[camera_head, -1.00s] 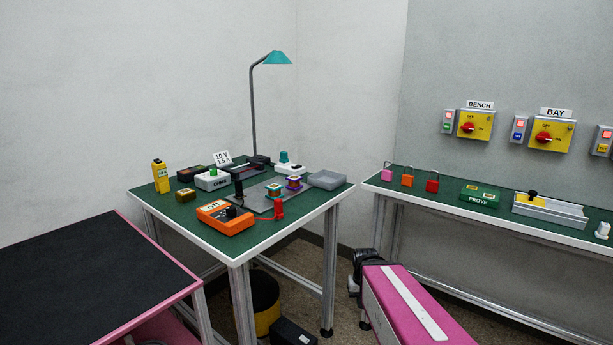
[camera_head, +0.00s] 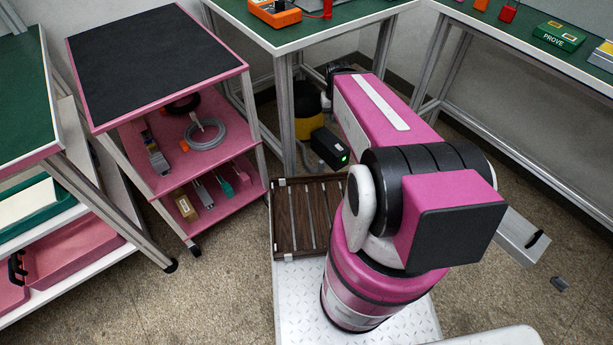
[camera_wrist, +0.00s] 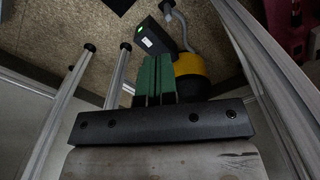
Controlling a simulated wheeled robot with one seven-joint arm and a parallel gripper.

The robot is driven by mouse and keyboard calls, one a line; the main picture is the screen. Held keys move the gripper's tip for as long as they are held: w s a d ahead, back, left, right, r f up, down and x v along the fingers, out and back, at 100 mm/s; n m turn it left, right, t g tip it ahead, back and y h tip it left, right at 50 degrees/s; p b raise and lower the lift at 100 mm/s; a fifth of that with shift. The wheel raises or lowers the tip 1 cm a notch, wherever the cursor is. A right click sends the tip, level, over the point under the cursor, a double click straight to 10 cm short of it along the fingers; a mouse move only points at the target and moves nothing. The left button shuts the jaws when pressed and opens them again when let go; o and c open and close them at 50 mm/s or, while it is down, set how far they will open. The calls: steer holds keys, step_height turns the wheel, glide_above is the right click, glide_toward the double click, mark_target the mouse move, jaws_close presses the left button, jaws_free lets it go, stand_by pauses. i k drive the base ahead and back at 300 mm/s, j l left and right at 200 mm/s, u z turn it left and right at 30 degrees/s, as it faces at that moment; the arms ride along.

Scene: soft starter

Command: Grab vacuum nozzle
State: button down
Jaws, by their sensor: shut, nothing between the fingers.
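The yellow and black vacuum canister (camera_head: 308,126) stands on the floor under the green workbench, partly hidden by my arm in the head view. In the head view my arm hides the gripper.
A black box (camera_head: 329,147) with a green light lies beside the canister, also in the wrist view (camera_wrist: 147,39). Workbench legs (camera_wrist: 112,75) flank my gripper. A pink cart (camera_head: 160,155) with a coiled grey hose (camera_head: 203,131) stands left.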

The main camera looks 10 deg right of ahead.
mark_target(321, 162)
steer(key=k+j+u, duration=0.1)
steer(key=k, duration=0.35)
steer(key=k+j+u, duration=0.15)
steer(key=k+j, duration=0.25)
steer(key=k+j+u, duration=0.1)
steer(key=k+j, duration=0.2)
steer(key=k, duration=0.2)
